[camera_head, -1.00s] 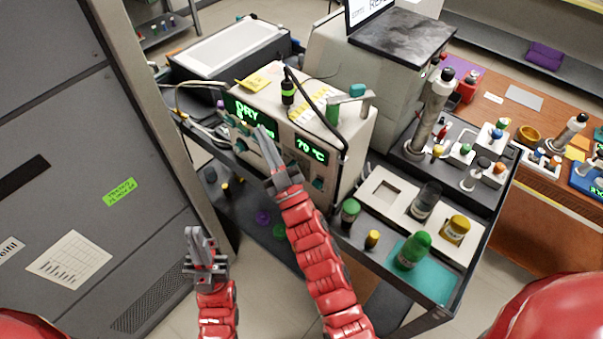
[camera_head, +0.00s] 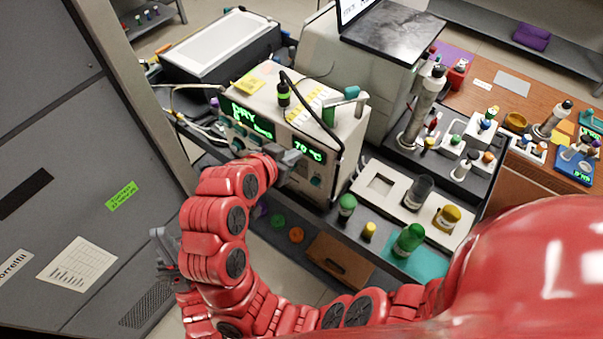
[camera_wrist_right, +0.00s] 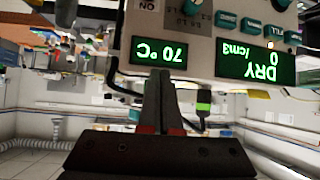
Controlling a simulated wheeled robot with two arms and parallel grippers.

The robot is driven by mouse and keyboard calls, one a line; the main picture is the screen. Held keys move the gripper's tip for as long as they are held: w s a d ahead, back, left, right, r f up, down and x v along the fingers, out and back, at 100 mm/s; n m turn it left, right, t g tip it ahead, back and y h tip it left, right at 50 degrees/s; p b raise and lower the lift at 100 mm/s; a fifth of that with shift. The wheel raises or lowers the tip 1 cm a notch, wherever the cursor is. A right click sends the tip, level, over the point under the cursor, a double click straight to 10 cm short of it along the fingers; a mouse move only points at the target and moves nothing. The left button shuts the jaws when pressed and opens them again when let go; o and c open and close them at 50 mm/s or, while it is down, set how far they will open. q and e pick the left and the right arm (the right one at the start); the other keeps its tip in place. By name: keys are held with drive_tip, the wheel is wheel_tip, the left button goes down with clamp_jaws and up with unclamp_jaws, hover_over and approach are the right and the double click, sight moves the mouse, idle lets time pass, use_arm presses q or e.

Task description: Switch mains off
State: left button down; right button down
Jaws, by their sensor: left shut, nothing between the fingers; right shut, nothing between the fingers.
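The particle classifier (camera_head: 347,135) is a beige box with green-lit displays. One display reads 70 °C (camera_head: 308,150); it also shows, upside down, in the right wrist view (camera_wrist_right: 159,53). The other shows DRY (camera_wrist_right: 256,68). My right gripper (camera_head: 291,154) is shut and empty just in front of the panel. In the right wrist view its fingertips (camera_wrist_right: 160,76) overlap the 70 °C display's edge; contact cannot be told. The mains switch cannot be made out. My left gripper (camera_head: 160,243) is shut and empty, low left, partly hidden by my right arm.
A tall grey cabinet (camera_head: 95,140) stands at the left. A black cable (camera_head: 322,103) loops over the classifier. Bottles, including a green one (camera_head: 408,240), stand on the cart at the right. A lower shelf shows under the classifier.

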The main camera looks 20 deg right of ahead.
drive_tip(key=s, duration=0.1)
drive_tip(key=s+f+g, duration=0.1)
drive_tip(key=s+a+m+g, duration=0.1)
drive_tip(key=s, duration=0.1)
drive_tip(key=shift+f+y, duration=0.3)
drive_tip(key=shift+y, duration=0.1)
drive_tip(key=p, duration=0.3)
hover_over(317, 179)
drive_tip(key=s+a, duration=0.2)
drive_tip(key=f, duration=0.6)
drive_tip(key=shift+a+f, duration=0.1)
drive_tip(key=shift+a, duration=0.1)
wheel_tip(317, 179, down, 5)
drive_tip(key=shift+w+d+r+p, duration=0.1)
drive_tip(key=shift+r+p, duration=0.05)
drive_tip(key=shift+p, duration=0.8)
